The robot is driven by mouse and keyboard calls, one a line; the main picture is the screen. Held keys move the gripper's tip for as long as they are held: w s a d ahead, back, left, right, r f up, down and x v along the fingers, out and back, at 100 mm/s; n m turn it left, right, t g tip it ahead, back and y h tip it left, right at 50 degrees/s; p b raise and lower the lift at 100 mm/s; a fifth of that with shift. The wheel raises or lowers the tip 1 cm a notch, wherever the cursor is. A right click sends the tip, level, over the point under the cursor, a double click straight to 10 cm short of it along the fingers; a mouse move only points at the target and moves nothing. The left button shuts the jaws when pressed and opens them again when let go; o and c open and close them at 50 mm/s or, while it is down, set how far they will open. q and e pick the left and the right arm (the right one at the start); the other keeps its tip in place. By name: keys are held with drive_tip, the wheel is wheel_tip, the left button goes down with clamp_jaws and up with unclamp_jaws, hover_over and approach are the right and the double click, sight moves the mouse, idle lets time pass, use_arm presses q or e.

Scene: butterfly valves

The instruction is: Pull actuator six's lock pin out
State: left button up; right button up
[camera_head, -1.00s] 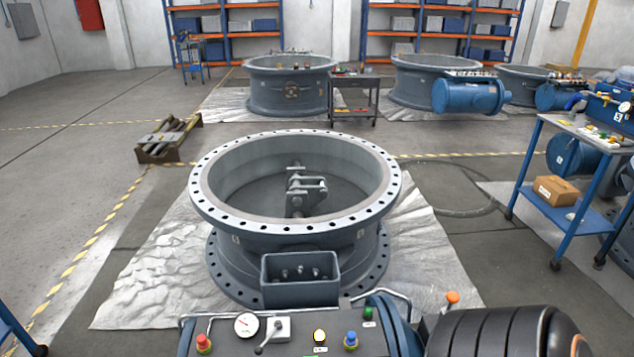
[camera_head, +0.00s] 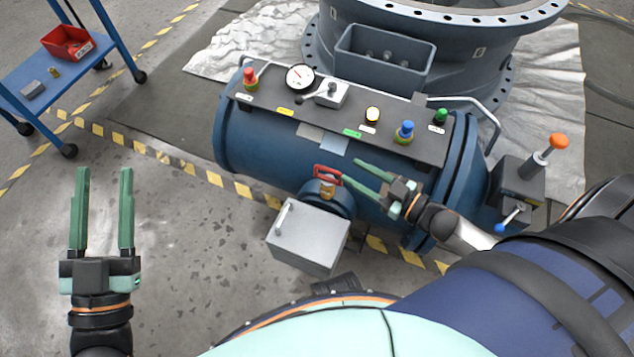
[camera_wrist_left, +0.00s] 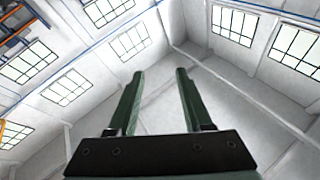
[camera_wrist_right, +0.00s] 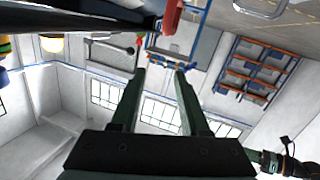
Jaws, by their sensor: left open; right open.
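A blue horizontal actuator cylinder (camera_head: 265,150) stands in front of me in the head view. I cannot read which number it bears. A red loop handle (camera_head: 321,169) sits on a brass fitting at its near lower side; I cannot tell whether it is the lock pin. My right gripper (camera_head: 350,170) is open and empty, fingers pointing left, its tips close to the red handle. A red part (camera_wrist_right: 172,14) shows at the top of the right wrist view, beyond the tips. My left gripper (camera_head: 105,170) is open and empty, pointing up over bare floor.
A grey control panel (camera_head: 335,112) with gauge, lever and coloured buttons tops the cylinder. A grey box (camera_head: 308,240) hangs below the brass fitting. An orange-knobbed post (camera_head: 558,141) stands at right. A blue cart (camera_head: 50,80) stands upper left. A large flanged ring (camera_head: 470,55) lies behind.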

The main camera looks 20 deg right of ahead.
sight(318, 165)
wheel_tip(318, 165, down, 6)
drive_tip(key=d+r+n+g+y+b, duration=0.1)
drive_tip(key=d+n+y+b, duration=0.1)
drive_tip(key=n+y+b, duration=0.3)
drive_tip(key=shift+m+g+h, duration=0.4)
drive_tip(key=shift+m, duration=0.3)
drive_tip(key=b+x, duration=0.4)
drive_tip(key=x, duration=0.8)
drive_tip(key=shift+w+d+f, duration=0.1)
drive_tip(key=shift+f, duration=0.1)
use_arm(q)
drive_tip(key=s+d+m+t+h, duration=0.1)
drive_tip(key=s+m+h, duration=0.3)
drive_tip(key=s+h, duration=0.2)
drive_tip(key=shift+d+f+m+h, duration=0.15)
drive_tip(key=shift+d+m+h, duration=0.15)
drive_tip(key=shift+d+h, duration=0.1)
use_arm(e)
clamp_jaws()
drive_tip(key=shift+d, duration=0.15)
